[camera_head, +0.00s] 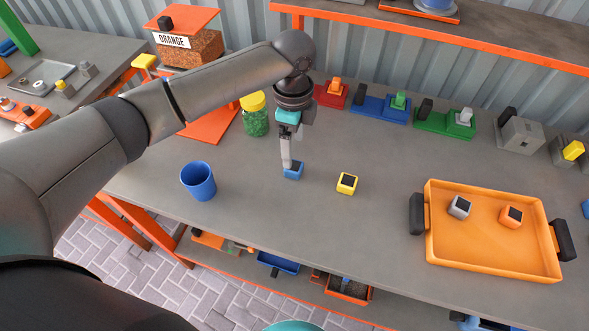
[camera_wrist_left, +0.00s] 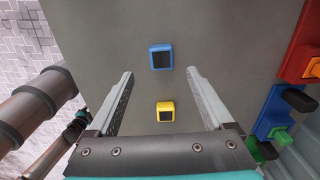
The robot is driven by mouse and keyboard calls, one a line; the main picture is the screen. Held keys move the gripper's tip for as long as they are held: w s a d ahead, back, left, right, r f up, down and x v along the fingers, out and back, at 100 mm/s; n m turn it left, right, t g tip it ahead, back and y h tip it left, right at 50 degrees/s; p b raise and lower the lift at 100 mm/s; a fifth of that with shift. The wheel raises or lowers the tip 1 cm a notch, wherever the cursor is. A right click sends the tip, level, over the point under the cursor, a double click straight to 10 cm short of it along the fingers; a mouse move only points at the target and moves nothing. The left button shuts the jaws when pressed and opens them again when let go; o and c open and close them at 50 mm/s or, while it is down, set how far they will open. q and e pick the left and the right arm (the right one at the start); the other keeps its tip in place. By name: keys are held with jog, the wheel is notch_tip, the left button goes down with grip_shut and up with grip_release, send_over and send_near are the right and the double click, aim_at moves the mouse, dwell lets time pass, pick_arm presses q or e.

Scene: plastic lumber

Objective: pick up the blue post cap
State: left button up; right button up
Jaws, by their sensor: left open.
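The blue post cap (camera_head: 293,171) is a small blue block with a dark square face, on the grey workbench (camera_head: 250,215). My left gripper (camera_head: 288,163) points down over it, open and empty, and a finger hides part of the cap in the head view. In the left wrist view, the blue cap (camera_wrist_left: 161,58) lies in line with the gap between the spread fingertips (camera_wrist_left: 160,72). Whether the fingertips are level with it I cannot tell. A yellow post cap (camera_head: 346,183) sits to its right; it also shows in the wrist view (camera_wrist_left: 165,111).
A blue cup (camera_head: 198,181) stands left of the gripper, and a green jar with yellow lid (camera_head: 255,118) behind. An orange tray (camera_head: 480,262) holds a grey and an orange cap. Several coloured blocks line the back. The bench between cup and tray is mostly clear.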

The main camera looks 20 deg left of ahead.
aim_at(294, 166)
pick_arm(q)
notch_tip(294, 166, down, 8)
jog(key=shift+w+r+b, duration=0.1)
jog(key=shift+b, duration=0.65)
jog(key=shift+c, duration=1.4)
grip_shut()
